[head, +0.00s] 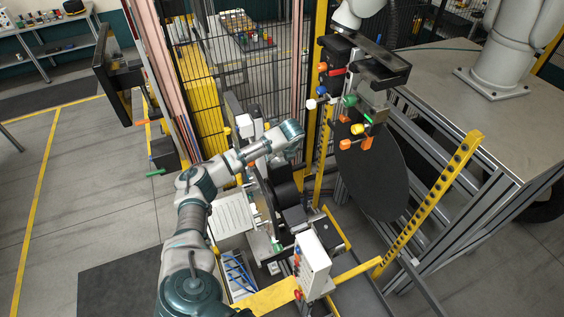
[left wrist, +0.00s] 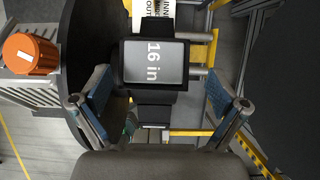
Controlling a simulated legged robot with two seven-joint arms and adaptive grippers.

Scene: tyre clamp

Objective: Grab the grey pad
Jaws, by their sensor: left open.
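The grey pad (left wrist: 154,62) has a grey face marked "16 in" in a thick black frame. In the left wrist view it is in the upper middle, on a black mount. My left gripper (left wrist: 158,88) is open, with one blue-padded finger to each side of the pad. A gap shows between each finger and the pad, and the jaws hold nothing. In the head view my left arm reaches in from the bottom left over the black clamp machine, where the gripper is hard to make out among dark parts. My right gripper is not in view.
An orange knob (left wrist: 30,54) is at the left in the wrist view. In the head view, a large black disc (head: 378,170) hangs right of the machine, a white control box (head: 313,262) stands in front, and a black mesh fence (head: 222,75) is behind. Yellow bars cross the front.

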